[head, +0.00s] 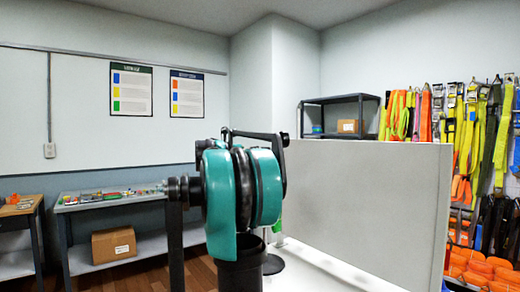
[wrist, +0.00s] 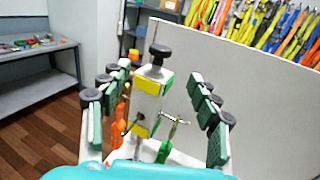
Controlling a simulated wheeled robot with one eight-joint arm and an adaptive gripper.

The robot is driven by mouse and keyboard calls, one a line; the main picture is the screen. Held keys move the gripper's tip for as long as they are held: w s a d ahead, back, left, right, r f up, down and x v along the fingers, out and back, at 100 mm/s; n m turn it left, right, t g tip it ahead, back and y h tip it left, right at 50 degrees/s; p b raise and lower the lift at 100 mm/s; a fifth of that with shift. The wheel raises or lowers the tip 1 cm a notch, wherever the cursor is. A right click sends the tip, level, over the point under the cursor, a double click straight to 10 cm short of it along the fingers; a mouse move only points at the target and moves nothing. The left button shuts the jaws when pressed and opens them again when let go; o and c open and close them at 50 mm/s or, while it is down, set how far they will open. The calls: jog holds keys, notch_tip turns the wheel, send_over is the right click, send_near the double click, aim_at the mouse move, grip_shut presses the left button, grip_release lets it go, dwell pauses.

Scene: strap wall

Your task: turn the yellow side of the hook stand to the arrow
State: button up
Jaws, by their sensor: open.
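The hook stand (wrist: 152,85) shows in the wrist view as a pale upright post with a black knob on top. Yellow patches show near its top and lower on the front face. Thin metal hooks stick out from it, with an orange item on the left and green items at the right and below. My gripper (wrist: 163,76) is open, with its green-padded fingers apart on the left and right of the stand. I see no clear contact. In the head view my teal arm hides most of the stand. I cannot make out the arrow.
A grey panel (head: 365,205) stands close behind and right of the stand. Colourful straps (head: 470,130) hang on the right wall. A workbench (head: 110,198) with small items stands at the left, a cardboard box (head: 114,244) on its lower shelf. Wooden floor lies between.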

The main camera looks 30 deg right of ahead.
jog(key=x, duration=1.5)
jog(key=shift+s+d, duration=0.1)
jog(key=shift+d, duration=0.05)
jog(key=shift+c, duration=0.6)
grip_shut()
